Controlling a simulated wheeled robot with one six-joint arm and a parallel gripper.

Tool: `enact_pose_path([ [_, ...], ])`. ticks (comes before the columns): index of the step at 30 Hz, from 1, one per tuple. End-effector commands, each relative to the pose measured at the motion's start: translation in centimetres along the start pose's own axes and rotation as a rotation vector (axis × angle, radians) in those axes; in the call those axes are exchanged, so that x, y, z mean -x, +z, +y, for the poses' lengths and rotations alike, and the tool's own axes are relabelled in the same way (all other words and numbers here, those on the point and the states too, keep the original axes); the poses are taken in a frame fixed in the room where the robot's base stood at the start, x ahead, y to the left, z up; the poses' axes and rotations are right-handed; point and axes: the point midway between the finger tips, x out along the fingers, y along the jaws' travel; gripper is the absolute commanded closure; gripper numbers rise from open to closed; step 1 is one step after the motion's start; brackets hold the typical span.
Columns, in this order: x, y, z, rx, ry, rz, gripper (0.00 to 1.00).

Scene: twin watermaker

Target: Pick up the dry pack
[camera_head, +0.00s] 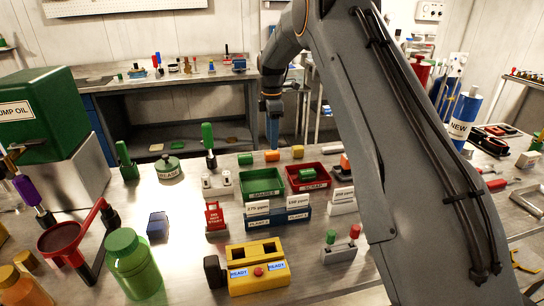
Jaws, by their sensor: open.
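No label marks a dry pack, so I cannot tell which thing it is. Three small blocks lie in a row near the back edge of the steel bench: a green block (245,159), an orange block (272,156) and a yellow block (298,152). A dark blue block (158,225) lies apart at the left. My gripper (272,138) points down, above or just behind the orange block, open with nothing seen in it. Its fingers overlap in this view, and its height above the bench is unclear.
A green tray (263,194) and a red scrap tray (308,187) stand in front of the blocks. A green-handled lever (208,145) rises at the left. A yellow two-slot unit (258,282) and a green jar (133,265) stand in front. My arm hides the bench's right part.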

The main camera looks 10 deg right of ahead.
Motion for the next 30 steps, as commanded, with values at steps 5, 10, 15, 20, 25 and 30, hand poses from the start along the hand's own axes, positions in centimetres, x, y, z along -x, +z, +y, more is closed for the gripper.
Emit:
enact_pose_path([
  [5, -1.9, 0.1, 0.1, -0.001, -0.003, 0.000, 0.52],
  [10, -4.2, 0.1, 0.3, -0.002, 0.000, 0.000, 0.52],
  [15, -5.3, 0.1, 0.4, -0.002, 0.002, 0.000, 0.52],
  [20, -5.4, 0.1, 0.4, -0.002, 0.002, 0.000, 0.52],
  [25, -5.3, 0.1, 0.4, -0.002, 0.002, 0.000, 0.73],
  [30, -5.3, 0.1, 0.4, -0.002, 0.002, 0.000, 0.96],
])
